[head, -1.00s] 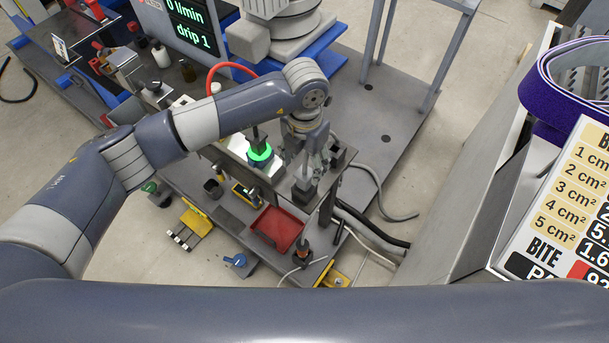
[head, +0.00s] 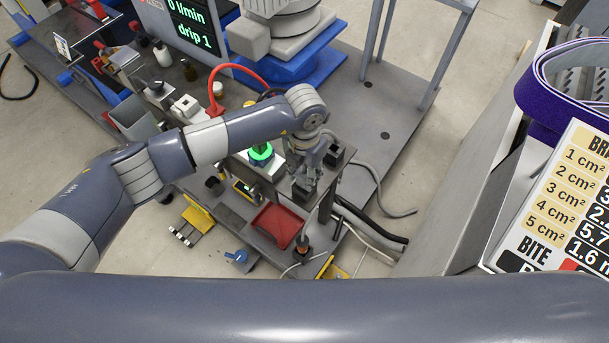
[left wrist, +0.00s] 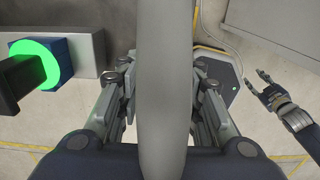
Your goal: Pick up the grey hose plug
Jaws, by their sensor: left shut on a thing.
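The grey hose plug (left wrist: 163,80) fills the middle of the left wrist view as a long, smooth grey cylinder. My left gripper (left wrist: 163,115) is shut on it, with fingers on both sides. In the head view my left gripper (head: 309,180) points down over the fixture bench, beside the green-lit ring. The plug's lower end and what it touches cannot be made out there. My right gripper (left wrist: 257,82) shows at the right of the left wrist view, fingertips apart and empty.
A green-lit ring (head: 260,154) on a blue block stands left of my left gripper. A red tray (head: 277,225) lies in front. Hoses (head: 372,222) run at the right. A sloped grey panel and a number board (head: 570,190) stand further right.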

